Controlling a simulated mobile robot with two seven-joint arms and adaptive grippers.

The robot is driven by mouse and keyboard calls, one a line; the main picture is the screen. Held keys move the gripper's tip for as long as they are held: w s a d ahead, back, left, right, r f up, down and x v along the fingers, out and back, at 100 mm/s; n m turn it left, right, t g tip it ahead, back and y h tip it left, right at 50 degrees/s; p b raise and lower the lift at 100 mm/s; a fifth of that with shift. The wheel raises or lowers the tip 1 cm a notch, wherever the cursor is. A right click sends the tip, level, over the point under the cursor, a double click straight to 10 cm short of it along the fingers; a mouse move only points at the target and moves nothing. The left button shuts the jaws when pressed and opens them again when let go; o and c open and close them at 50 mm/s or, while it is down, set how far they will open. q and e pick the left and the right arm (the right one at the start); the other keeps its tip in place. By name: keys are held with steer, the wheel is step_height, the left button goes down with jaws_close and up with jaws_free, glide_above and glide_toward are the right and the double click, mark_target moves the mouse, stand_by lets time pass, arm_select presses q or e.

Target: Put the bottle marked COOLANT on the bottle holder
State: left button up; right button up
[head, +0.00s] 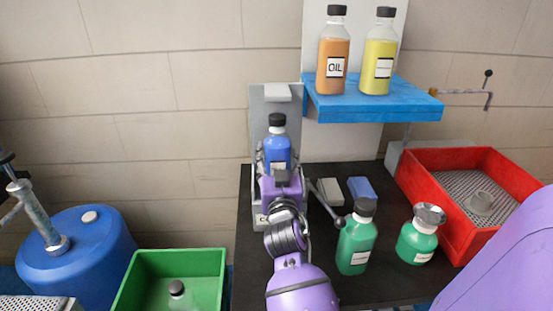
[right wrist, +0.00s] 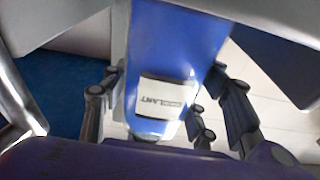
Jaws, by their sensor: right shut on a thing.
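The blue COOLANT bottle (head: 277,148) with a black cap is upright at the centre of the head view. My right gripper (head: 276,166) is shut around its body. In the right wrist view the bottle (right wrist: 178,60) fills the middle between the fingers, with its white label showing upside down. A pale grey upright stand (head: 262,110), which looks like the bottle holder, is right behind the bottle. Its lower part, with a partly covered label, is mostly hidden by my arm. I cannot tell whether the bottle touches the stand. My left gripper is not in view.
An orange OIL bottle (head: 334,55) and a yellow bottle (head: 379,55) stand on the blue shelf (head: 375,105). Green bottles (head: 356,240) (head: 420,238) stand on the dark bench, beside a red tray (head: 428,188). A green bin (head: 170,262) and blue drum (head: 75,245) are at left.

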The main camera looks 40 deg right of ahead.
steer(key=shift+f, duration=0.1)
steer(key=o, duration=1.5)
steer(key=shift+f, duration=0.1)
steer(key=shift+c, duration=0.2)
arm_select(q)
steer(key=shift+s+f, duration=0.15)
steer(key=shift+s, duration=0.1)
arm_select(e)
steer(key=shift+d, duration=0.1)
steer(key=shift+r, duration=0.2)
arm_select(q)
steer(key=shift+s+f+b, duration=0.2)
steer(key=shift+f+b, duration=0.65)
steer(key=shift+b, duration=0.1)
arm_select(e)
steer(key=v, duration=1.2)
steer(key=shift+r, duration=0.1)
